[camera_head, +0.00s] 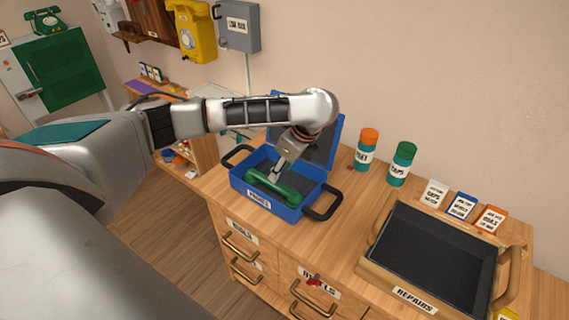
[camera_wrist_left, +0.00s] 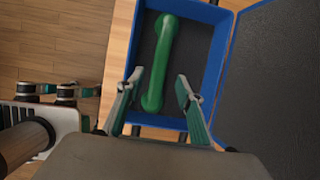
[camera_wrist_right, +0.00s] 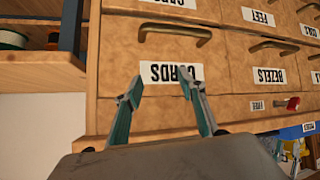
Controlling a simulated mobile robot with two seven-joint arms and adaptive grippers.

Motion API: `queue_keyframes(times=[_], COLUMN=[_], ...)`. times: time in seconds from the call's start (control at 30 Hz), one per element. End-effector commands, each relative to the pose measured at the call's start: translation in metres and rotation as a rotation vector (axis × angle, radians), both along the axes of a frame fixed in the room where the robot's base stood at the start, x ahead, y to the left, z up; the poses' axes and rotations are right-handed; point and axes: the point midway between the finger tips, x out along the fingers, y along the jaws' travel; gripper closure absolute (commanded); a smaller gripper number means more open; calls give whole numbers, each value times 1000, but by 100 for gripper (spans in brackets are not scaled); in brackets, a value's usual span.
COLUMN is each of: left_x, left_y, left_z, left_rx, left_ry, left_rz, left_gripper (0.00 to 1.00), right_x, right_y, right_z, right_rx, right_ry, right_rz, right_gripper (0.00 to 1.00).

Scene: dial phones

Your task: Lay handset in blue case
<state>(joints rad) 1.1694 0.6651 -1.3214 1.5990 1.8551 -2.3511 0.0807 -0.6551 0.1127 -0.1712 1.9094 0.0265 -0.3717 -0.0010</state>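The green handset (camera_head: 272,188) is within the open blue case (camera_head: 262,204), close to its front wall. In the left wrist view the handset (camera_wrist_left: 162,60) lies lengthwise over the case's dark lining, inside the blue rim (camera_wrist_left: 215,50). My left gripper (camera_head: 276,172) reaches down into the case from above. Its fingers (camera_wrist_left: 157,92) are apart, with the handset's near end between them in the picture and a gap on each side. My right gripper (camera_wrist_right: 161,90) is open and empty, facing drawer fronts; it does not show in the head view.
The case's lid (camera_head: 325,150) stands open behind. An orange-capped jar (camera_head: 367,150) and a green-capped jar (camera_head: 402,165) stand to its right. A black-lined repairs tray (camera_head: 440,250) is further right, with small boxes (camera_head: 461,206) behind it. Drawers with handles (camera_head: 240,248) are below.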

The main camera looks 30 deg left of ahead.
Motion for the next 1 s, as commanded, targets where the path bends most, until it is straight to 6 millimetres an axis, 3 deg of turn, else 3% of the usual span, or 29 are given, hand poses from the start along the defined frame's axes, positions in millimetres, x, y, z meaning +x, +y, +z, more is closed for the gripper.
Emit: queue_keyframes(times=[0.1,0.3,1.0], left_x=[0,-1,-1], left_y=[-6,-12,-12], left_z=[17,29,29], left_rx=[1,1,0], left_ry=[-2,-1,1], left_rz=[-2,-1,-1], left_gripper=[63,63,63], right_x=[0,0,2], right_y=[0,-1,-2], right_z=[0,0,1], right_rx=[0,-5,-5], right_ry=[0,-1,-4], right_rz=[0,4,5], right_gripper=[60,60,60])
